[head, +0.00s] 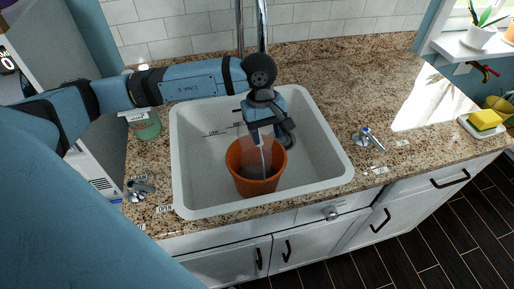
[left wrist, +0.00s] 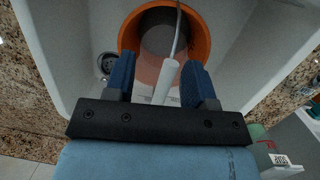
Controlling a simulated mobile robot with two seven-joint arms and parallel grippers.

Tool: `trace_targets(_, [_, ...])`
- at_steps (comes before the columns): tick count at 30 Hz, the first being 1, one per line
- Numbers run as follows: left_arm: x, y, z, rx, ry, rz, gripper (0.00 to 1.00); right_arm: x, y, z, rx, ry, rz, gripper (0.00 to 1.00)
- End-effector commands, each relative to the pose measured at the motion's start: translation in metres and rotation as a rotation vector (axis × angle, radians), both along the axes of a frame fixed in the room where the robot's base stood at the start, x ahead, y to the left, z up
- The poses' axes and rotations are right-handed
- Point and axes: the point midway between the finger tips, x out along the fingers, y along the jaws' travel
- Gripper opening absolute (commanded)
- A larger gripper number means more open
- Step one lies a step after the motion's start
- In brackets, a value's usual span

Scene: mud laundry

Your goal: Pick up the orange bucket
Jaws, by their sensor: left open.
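The orange bucket (head: 256,183) stands upright in the white sink basin (head: 203,190), with its open top facing up. My left gripper (head: 265,136) is above the bucket's far rim, open and empty. In the left wrist view the orange bucket (left wrist: 204,35) lies beyond the two blue fingers (left wrist: 157,82), which are spread apart and do not appear to touch it. A pale tube with a thin stream-like line runs between the fingers toward the bucket. The bucket's inside looks grey. My right gripper is in neither view.
A tall metal faucet (head: 239,28) rises behind the sink, partly hidden by my left arm. Tap handles (head: 366,138) stand on the granite counter (head: 315,68). A green jar (head: 147,125) is left of the sink. A yellow sponge (head: 485,119) lies far right.

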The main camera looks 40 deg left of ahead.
Motion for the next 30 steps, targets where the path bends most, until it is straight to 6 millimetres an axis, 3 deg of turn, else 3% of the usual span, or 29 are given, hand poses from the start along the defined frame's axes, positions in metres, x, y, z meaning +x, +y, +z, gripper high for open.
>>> trace_targets(1, [0.007, 0.017, 0.003, 0.073, -0.029, -0.020, 0.50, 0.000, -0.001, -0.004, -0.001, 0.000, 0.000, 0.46])
trace_targets(3, [0.012, 0.032, 0.008, 0.142, -0.051, -0.041, 0.50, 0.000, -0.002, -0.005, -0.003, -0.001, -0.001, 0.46])
trace_targets(6, [0.015, 0.042, 0.007, 0.189, -0.063, -0.053, 0.50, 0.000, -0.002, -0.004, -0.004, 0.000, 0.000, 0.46])
trace_targets(16, [0.015, 0.043, -0.022, 0.191, -0.062, -0.055, 0.50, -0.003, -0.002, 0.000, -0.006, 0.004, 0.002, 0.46])
trace_targets(24, [0.015, 0.042, -0.060, 0.189, -0.063, -0.055, 0.50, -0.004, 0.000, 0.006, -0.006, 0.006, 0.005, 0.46])
trace_targets(30, [0.015, 0.042, -0.063, 0.189, -0.065, -0.054, 0.50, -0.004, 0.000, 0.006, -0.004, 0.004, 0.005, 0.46])
